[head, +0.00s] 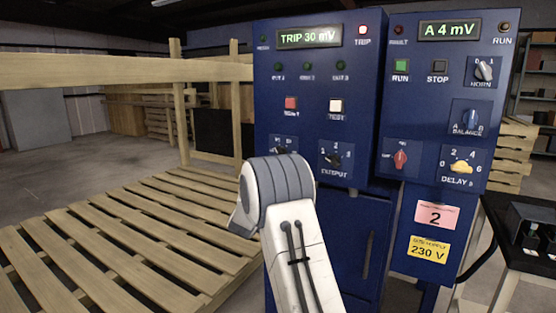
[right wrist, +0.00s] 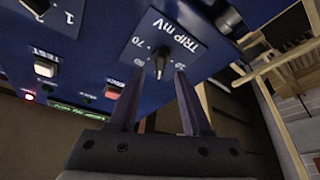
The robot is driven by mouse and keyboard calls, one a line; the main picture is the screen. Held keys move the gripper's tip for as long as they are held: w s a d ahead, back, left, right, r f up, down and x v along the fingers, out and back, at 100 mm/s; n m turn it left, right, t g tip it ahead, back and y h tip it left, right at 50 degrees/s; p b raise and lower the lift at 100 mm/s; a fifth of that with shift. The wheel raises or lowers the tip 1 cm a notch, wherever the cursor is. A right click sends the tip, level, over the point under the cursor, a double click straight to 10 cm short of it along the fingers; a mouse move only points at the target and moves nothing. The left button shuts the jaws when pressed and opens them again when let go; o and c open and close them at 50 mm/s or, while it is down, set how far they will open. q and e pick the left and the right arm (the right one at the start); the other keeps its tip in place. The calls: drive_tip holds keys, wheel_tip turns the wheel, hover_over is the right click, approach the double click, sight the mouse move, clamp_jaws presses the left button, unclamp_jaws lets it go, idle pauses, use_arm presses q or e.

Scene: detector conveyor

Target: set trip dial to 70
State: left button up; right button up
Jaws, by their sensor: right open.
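The trip dial (right wrist: 158,61) is a dark knob on a blue plate lettered "TRIP mV", with a 70 mark among its numbers. It shows in the right wrist view. My right gripper (right wrist: 159,82) is open, with one finger on each side of the knob; I cannot tell whether they touch it. In the head view my arm covers most of this dial, and only the top of its plate (head: 285,142) shows. The green display (head: 308,37) reads "TRIP 30 mV". The knob's exact pointing direction is unclear. My left gripper is in neither view.
Red (head: 291,104) and white (head: 336,106) buttons are above. The right cabinet has a red knob (head: 400,159) and other dials. A wooden pallet platform (head: 130,235) and rail (head: 120,70) stand to the left.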

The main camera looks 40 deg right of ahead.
sight(280, 152)
drive_tip(key=x, duration=0.5)
clamp_jaws()
